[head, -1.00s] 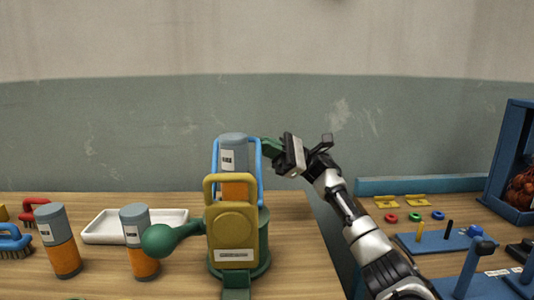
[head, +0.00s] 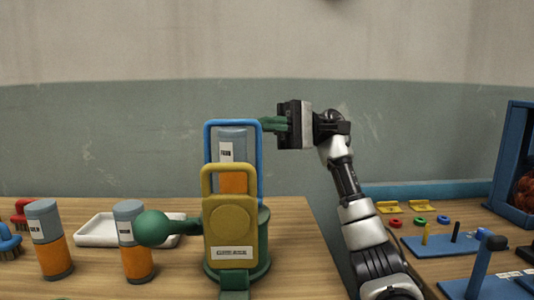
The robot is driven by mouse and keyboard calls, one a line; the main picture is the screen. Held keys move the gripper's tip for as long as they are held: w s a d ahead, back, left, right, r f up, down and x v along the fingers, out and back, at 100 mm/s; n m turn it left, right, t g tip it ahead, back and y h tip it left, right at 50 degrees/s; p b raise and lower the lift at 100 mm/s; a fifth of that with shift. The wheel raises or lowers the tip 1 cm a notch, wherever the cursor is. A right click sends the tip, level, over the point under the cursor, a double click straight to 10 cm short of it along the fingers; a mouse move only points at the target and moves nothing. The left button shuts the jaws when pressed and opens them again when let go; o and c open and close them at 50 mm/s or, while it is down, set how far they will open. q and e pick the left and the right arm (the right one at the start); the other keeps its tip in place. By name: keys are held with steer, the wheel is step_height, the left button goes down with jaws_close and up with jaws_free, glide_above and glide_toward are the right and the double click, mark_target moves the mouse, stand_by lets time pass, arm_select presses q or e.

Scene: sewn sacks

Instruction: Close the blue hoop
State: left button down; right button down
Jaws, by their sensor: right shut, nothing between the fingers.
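The blue hoop (head: 234,122) stands upright behind the yellow lock-shaped block (head: 231,220) in the head view, and its upper part frames a grey and orange canister (head: 231,145). Its lower part is hidden by the yellow block. The block and hoop are at a round green base (head: 263,240) with a green ball-ended arm (head: 155,229). My right gripper (head: 267,124) has green fingers, shut and empty, at the hoop's top right corner. I cannot tell if they touch it. My left gripper is not in view.
Two grey and orange canisters (head: 49,240) (head: 132,243) and a white tray (head: 98,230) stand on the left. Brushes (head: 8,242) lie at the far left. A second table on the right holds a blue peg board (head: 440,242), coloured rings (head: 420,221) and a blue crate (head: 512,165).

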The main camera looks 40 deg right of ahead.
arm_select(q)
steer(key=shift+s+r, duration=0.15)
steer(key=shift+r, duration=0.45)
arm_select(e)
steer(key=shift+s+a+r+n+h, duration=0.15)
steer(key=shift+s+a+n+h, duration=0.15)
steer(key=shift+s+a+n, duration=0.25)
steer(key=shift+d, duration=0.1)
